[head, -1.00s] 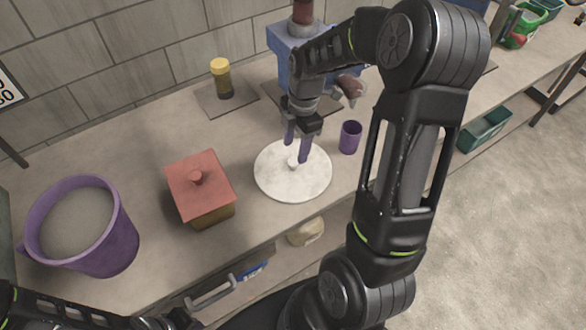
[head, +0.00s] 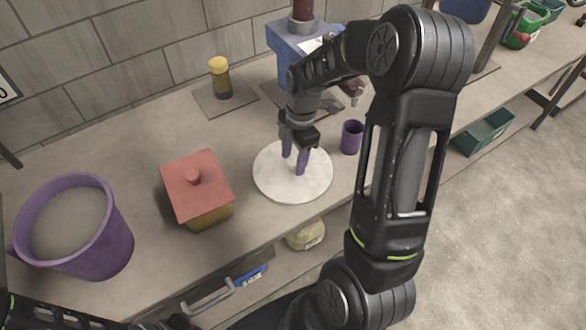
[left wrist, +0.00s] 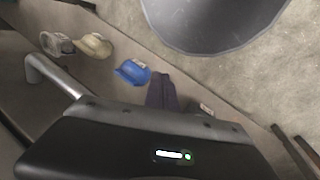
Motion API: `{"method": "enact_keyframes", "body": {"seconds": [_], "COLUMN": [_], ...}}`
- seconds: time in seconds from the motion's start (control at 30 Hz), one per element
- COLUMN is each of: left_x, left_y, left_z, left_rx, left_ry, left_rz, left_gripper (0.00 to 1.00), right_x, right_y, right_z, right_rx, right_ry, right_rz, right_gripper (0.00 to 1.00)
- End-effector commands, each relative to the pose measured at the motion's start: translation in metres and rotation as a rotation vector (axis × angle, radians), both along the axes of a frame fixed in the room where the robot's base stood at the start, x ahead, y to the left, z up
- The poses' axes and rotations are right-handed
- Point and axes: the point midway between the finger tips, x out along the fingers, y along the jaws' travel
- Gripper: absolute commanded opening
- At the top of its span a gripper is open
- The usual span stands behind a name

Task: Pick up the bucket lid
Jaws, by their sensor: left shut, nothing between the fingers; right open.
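The bucket lid (head: 268,182) is a round white disc lying flat on the workbench in the head view. My right gripper (head: 293,165) is over the middle of the lid, pointing down. Its two purple fingers are apart, and the lid's small knob is mostly hidden at the fingertips; I cannot tell whether they touch it. The purple bucket (head: 108,247) stands at the left, with grey content inside. My left gripper (left wrist: 162,92) shows in the left wrist view with its purple fingers together and empty, away from the lid.
A box with a red knobbed lid (head: 197,180) stands between bucket and lid. A purple cup (head: 351,137) is close to the lid's right. A yellow-capped jar (head: 220,78) and a blue machine (head: 290,55) are behind. A drawer handle (head: 207,296) juts from the front.

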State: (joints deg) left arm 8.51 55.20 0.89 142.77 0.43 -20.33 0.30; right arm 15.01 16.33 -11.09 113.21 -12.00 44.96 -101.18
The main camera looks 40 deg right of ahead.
Motion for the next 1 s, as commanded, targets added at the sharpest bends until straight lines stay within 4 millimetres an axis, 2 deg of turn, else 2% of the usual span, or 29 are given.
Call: {"method": "enact_keyframes", "body": {"seconds": [0.07,0.67,1.0], "left_x": [-0.0001,-0.0001,-0.0001], "left_y": [-0.0001,0.0,0.0], "left_z": [-0.0001,-0.0002,-0.0001], "left_rx": [0.0,0.0,0.0], "left_ry": [0.0,0.0,0.0], "left_rz": [0.0,0.0,0.0], "left_gripper": [0.0,0.0,0.0], "right_x": [0.0,0.0,0.0], "right_y": [0.0,0.0,0.0], "right_z": [0.0001,0.0001,0.0001], "right_rx": [0.0,0.0,0.0], "right_ry": [0.0,0.0,0.0], "right_rz": [0.0,0.0,0.0], "right_gripper": [0.49,0.0,0.0]}}
